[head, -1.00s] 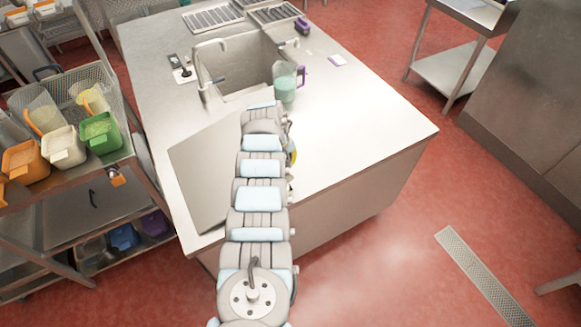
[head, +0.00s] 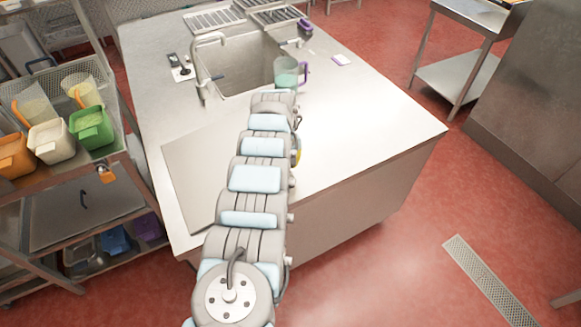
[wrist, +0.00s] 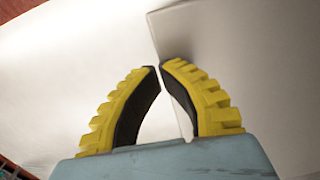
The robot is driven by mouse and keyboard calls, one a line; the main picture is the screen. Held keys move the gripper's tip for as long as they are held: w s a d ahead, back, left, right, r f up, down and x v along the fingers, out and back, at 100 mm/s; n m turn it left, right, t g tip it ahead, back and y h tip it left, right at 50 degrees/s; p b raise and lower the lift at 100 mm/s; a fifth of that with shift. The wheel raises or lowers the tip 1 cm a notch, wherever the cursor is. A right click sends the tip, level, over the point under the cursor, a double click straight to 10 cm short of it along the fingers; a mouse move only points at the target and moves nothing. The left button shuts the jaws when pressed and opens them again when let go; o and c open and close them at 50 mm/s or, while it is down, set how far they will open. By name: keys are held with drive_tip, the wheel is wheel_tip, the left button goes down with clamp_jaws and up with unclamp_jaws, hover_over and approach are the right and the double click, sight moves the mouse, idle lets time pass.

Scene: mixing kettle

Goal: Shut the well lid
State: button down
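A flat grey panel (head: 190,170), which looks like the well lid, lies at the left front of the steel counter, beside the sink. I cannot tell whether it is tilted. My arm hides its right part. In the wrist view a panel edge with visible thickness (wrist: 215,20) runs down behind my fingers, with bright counter to its left. My gripper (wrist: 160,66) has yellow ribbed fingers with black pads. The tips almost meet, with nothing held between them. In the head view only a yellow bit shows at the arm's right side; the rest is hidden.
An open sink (head: 240,65) with a tap is behind the panel. A jug of green liquid (head: 287,75) stands by its right front corner. A rack with tubs (head: 90,130) is at left. The counter's right part (head: 380,130) is clear.

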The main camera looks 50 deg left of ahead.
drive_tip(key=shift+w+d+f+b, duration=0.1)
drive_tip(key=shift+f+b, duration=1.05)
drive_tip(key=shift+b, duration=0.65)
drive_tip(key=shift+w+f+b, duration=0.1)
drive_tip(key=shift+f+b, duration=1)
drive_tip(key=shift+b, duration=0.7)
drive_tip(key=shift+f+b, duration=0.35)
drive_tip(key=shift+b, duration=0.05)
drive_tip(key=shift+r, duration=0.1)
wheel_tip(320, 180, up, 14)
drive_tip(key=p, duration=0.5)
drive_tip(key=shift+r, duration=0.2)
drive_tip(key=shift+w, duration=0.15)
